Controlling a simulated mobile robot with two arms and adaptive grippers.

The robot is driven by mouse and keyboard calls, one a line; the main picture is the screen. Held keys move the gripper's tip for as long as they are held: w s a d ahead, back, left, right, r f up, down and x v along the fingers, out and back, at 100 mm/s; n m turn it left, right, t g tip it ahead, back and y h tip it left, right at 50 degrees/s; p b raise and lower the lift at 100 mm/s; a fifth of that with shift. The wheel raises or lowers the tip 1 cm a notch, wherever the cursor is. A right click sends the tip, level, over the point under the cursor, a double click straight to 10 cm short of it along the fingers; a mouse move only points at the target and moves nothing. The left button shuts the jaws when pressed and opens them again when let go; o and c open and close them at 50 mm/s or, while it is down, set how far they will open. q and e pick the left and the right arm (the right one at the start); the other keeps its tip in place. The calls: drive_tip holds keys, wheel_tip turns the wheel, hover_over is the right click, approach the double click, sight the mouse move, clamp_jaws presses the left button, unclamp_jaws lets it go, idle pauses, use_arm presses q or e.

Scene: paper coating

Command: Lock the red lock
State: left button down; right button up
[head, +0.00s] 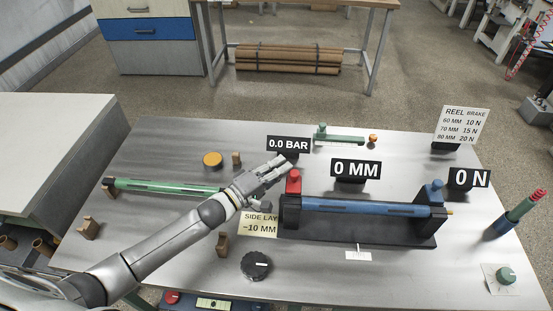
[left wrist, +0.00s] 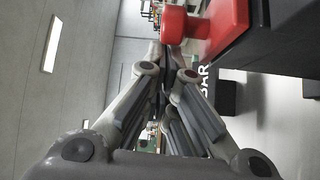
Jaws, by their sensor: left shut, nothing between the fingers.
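The red lock (head: 294,183) stands at the left end of the black stand (head: 415,234) that carries a blue roller (head: 365,208). It has a red knob on top of a red block. The red lock also shows close up at the top of the left wrist view (left wrist: 215,28), beside the fingers. My left gripper (head: 284,164) is shut and empty, just left of and behind the red knob. In the left wrist view its fingers (left wrist: 165,78) point past the lock; I cannot tell whether they touch it. My right gripper is not in view.
A blue lock (head: 434,192) stands at the stand's right end. A 0.0 BAR sign (head: 289,145) is right behind my left gripper, and a 0 MM sign (head: 355,168) is behind the roller. A green roller (head: 165,187) lies left. A black dial (head: 256,265) is in front.

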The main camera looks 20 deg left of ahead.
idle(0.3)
use_arm(q)
drive_tip(key=s+p, duration=0.1)
drive_tip(key=s, duration=0.1)
drive_tip(key=s+d+p, duration=0.1)
drive_tip(key=s, duration=0.2)
drive_tip(key=shift+f, duration=0.1)
drive_tip(key=v, duration=1.2)
drive_tip(key=shift+w, duration=0.1)
idle(0.5)
